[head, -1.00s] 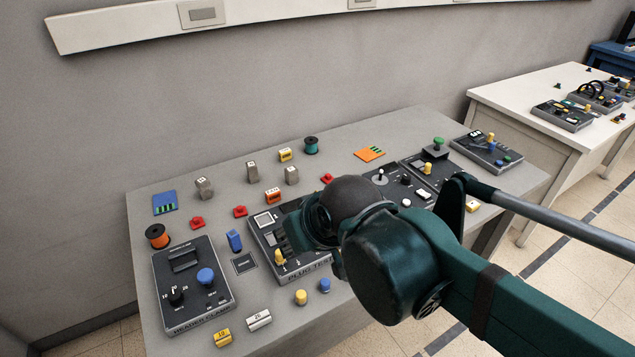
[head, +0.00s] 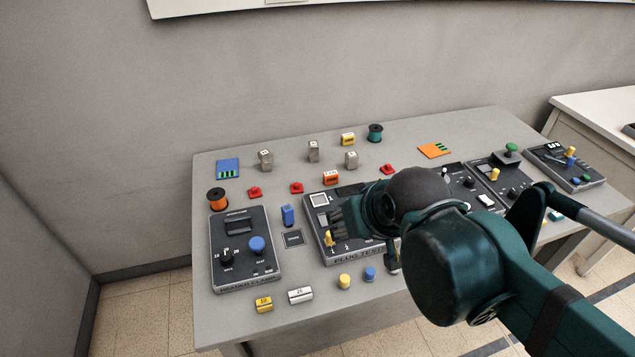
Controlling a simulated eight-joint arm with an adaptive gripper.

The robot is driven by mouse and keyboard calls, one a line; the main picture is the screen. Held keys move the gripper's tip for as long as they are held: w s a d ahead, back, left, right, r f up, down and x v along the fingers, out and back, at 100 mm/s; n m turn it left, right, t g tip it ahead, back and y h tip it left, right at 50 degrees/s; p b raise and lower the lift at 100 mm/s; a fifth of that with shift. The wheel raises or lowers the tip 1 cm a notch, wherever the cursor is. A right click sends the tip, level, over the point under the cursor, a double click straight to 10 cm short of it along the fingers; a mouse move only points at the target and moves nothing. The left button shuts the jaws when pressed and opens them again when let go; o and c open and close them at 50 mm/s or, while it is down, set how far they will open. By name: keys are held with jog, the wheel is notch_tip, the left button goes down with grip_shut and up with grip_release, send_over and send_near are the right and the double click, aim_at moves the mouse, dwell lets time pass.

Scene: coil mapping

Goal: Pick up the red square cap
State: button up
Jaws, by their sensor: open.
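Three small red pieces with squarish bases sit on the grey table (head: 205,325): one at the left (head: 255,192), one in the middle (head: 296,188), and one farther right (head: 388,169). I cannot tell from their shape which is the red square cap. My gripper (head: 340,225) is open above the plug test panel (head: 320,201), to the right of the left and middle red pieces and apart from them. My gripper and wrist hide part of that panel. I see nothing held between the fingers.
A header clamp panel (head: 225,276) with a blue knob stands at the left. A blue block (head: 288,215), an orange block (head: 331,178) and several grey blocks lie near the red pieces. An orange spool (head: 217,199) is at the left.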

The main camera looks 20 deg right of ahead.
jog(key=shift+r, duration=0.1)
jog(key=w+a+r+n+g+p, duration=0.15)
jog(key=w+n+p, duration=0.25)
jog(key=w, duration=0.5)
jog(key=w+a+r+n+g+p, duration=0.15)
jog(key=w+n+p, duration=0.25)
jog(key=w, duration=0.5)
jog(key=w+f+n+g+p, duration=0.1)
jog(key=w+f+n+p, duration=0.1)
jog(key=w, duration=0.3)
jog(key=w+a+f+n+g+p, duration=0.1)
jog(key=w+f+n+p, duration=0.1)
jog(key=w+f, duration=0.3)
jog(key=w+a+f+n+g+p, duration=0.1)
jog(key=w+f+n+g+p, duration=0.1)
jog(key=w+f+n, duration=0.1)
jog(key=shift+w+a+f+n, duration=0.15)
jog(key=shift+w+f+n, duration=0.1)
jog(key=shift+w, duration=0.35)
jog(key=shift+w+a+f+n, duration=0.15)
jog(key=shift+w+n, duration=0.1)
jog(key=shift+w, duration=0.3)
jog(key=shift+w+f+n+p, duration=0.3)
jog(key=shift+f+p, duration=0.05)
jog(key=shift+f, duration=0.3)
jog(key=shift+f, duration=0.1)
